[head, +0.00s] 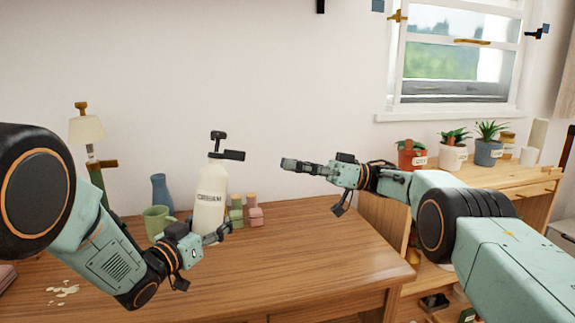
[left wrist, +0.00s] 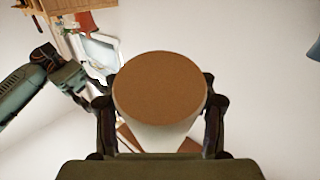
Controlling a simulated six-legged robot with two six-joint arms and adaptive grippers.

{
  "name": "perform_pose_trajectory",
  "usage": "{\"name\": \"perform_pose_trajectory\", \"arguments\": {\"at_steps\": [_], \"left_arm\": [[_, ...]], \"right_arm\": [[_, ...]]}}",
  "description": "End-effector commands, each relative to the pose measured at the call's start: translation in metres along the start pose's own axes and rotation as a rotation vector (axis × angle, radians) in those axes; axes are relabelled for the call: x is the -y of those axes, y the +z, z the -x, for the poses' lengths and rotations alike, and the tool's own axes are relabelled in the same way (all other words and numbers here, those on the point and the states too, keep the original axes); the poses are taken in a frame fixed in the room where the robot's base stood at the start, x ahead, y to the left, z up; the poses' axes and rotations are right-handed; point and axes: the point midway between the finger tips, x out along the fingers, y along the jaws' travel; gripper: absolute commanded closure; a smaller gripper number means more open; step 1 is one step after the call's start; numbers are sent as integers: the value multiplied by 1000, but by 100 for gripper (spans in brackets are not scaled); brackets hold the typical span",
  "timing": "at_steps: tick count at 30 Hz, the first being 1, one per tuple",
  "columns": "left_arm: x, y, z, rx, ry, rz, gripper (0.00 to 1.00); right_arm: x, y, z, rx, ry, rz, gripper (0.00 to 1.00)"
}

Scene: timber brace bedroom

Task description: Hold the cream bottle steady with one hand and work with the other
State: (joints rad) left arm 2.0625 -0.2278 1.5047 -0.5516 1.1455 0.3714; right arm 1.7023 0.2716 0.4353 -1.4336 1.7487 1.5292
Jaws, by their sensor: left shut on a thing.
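The cream bottle (head: 211,196), off-white with a dark pump top (head: 220,145) and a printed label, is upright over the desk in the head view. My left gripper (head: 222,233) is at its lower part, shut on it; it hides part of the base. In the left wrist view a round tan face (left wrist: 160,88) with a pale body behind it sits between the two fingers; it seems to be the bottle's underside. My right gripper (head: 288,164) is in the air to the right of the bottle, apart from it, pointing left; its finger gap is unclear.
A green mug (head: 157,221), a blue vase (head: 162,192) and small green and pink bottles (head: 254,211) stand close around the bottle. A lamp (head: 88,130) is at the left. The right part of the desk (head: 320,246) is clear. Potted plants (head: 453,152) stand under the window.

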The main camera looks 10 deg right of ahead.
Motion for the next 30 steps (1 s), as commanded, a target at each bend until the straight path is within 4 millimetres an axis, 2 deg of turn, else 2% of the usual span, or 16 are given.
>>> {"name": "perform_pose_trajectory", "arguments": {"at_steps": [7, 8, 19, 30], "left_arm": [[0, -1, 0, -3, 0, -1, 93], [0, -1, 0, -3, 0, -1, 49], [0, -1, 0, -2, 0, 0, 17], [0, 0, 2, 0, -1, 0, 16]], "right_arm": [[0, 0, 0, 0, 0, 0, 70], [0, 0, 0, 0, 0, 0, 70], [0, 0, 0, 0, 0, 0, 70], [0, 0, 0, 0, 0, 0, 70]]}}
